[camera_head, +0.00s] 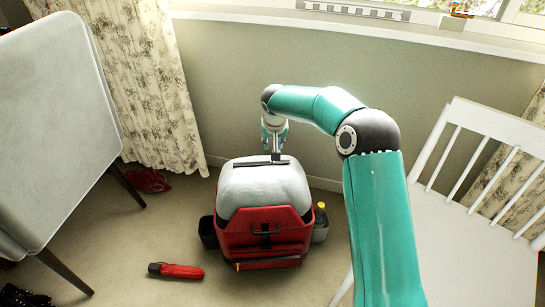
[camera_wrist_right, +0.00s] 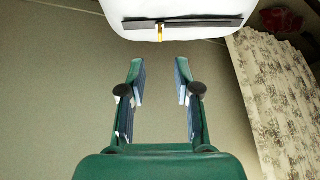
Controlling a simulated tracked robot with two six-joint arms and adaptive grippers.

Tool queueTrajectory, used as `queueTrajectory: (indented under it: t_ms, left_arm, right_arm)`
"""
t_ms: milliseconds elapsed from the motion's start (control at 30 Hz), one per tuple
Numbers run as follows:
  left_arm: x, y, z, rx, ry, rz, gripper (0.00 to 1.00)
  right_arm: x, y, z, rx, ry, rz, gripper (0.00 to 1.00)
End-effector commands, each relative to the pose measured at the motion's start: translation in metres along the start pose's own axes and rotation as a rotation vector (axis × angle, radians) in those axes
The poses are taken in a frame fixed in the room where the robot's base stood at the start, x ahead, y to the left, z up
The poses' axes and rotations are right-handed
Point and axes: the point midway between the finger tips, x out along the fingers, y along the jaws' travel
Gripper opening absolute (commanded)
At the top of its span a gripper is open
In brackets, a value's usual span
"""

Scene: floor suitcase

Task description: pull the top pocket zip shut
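The red suitcase (camera_head: 262,233) stands on the floor with a bulging pale top (camera_head: 265,186). The top pocket zip (camera_head: 252,164) is a dark strip across the back of that top. In the right wrist view the zip (camera_wrist_right: 205,22) runs across the white top (camera_wrist_right: 165,8), with a yellow pull tab (camera_wrist_right: 159,33) left of the strip's middle. My right gripper (camera_head: 274,145) reaches down from behind, close to the zip. In the wrist view its fingers (camera_wrist_right: 158,66) are apart with nothing between them, lined up with the tab but short of it. My left gripper is not in view.
A yellow-capped bottle (camera_head: 321,207) sits in the suitcase's right side pocket. A red umbrella (camera_head: 176,271) lies on the floor at front left. A white slatted chair (camera_head: 470,240) stands right, a grey panel on legs (camera_head: 55,130) left. The wall and curtain (camera_head: 140,80) are behind.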

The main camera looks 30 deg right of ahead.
Motion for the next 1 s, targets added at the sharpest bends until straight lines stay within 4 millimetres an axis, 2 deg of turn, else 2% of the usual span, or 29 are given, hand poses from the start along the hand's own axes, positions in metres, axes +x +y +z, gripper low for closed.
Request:
queueTrajectory:
  t_ms: [33,200,433,600,900,1000]
  left_arm:
    - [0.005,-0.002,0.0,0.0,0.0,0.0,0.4]
    - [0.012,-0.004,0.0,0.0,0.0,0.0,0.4]
    - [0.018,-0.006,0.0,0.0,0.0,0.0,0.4]
    - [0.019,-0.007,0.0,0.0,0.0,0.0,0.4]
    - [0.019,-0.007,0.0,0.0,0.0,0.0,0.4]
    - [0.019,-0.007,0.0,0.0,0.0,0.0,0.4]
  right_arm:
    - [0.016,0.0,0.002,-0.001,-0.002,0.001,0.32]
    - [0.052,0.0,0.001,-0.001,-0.001,0.0,0.32]
    - [0.086,0.0,0.001,-0.001,-0.001,0.0,0.32]
    - [0.096,-0.001,0.0,-0.002,0.0,-0.001,0.32]
    - [0.097,-0.001,0.0,-0.002,0.0,-0.001,0.32]
    - [0.097,-0.001,0.0,-0.002,0.0,-0.001,0.17]
